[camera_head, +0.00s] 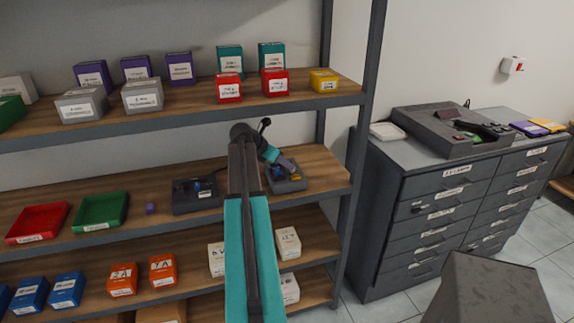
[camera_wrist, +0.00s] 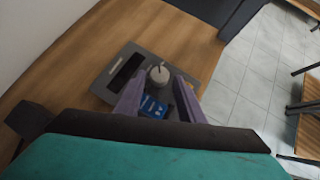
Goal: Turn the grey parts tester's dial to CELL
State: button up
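The grey parts tester (camera_head: 288,186) sits on the middle shelf, partly hidden behind my gripper (camera_head: 281,162). It also shows in the wrist view (camera_wrist: 118,68), with a dark slot, a blue label and a pale round dial (camera_wrist: 158,74) with a pointer mark. My gripper's two purple fingers (camera_wrist: 160,82) are apart and point down at the tester. The dial appears between and just beyond the fingertips; I cannot tell whether they touch it. The label's lettering and the dial's setting are too small to read.
A black device (camera_head: 194,195) stands left of the tester on the middle shelf (camera_head: 325,180). Red (camera_head: 38,222) and green (camera_head: 100,210) trays and a small purple block (camera_head: 151,208) lie further left. The upper shelf (camera_head: 200,108) with boxes overhangs behind. A drawer cabinet (camera_head: 430,205) stands right.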

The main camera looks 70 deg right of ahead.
jog(key=shift+p+x, duration=0.3)
jog(key=shift+x, duration=1.3)
jog(key=c, duration=0.8)
jog(key=shift+d, duration=0.1)
jog(key=shift+w+d+r+m+g+y+p, duration=0.1)
jog(key=shift+m+g+y+p, duration=0.3)
jog(key=shift+m, duration=0.3)
jog(key=shift+m+g+y+p, duration=0.3)
jog(key=shift+m+g, duration=0.3)
jog(key=shift+m, duration=0.2)
jog(key=o, duration=0.8)
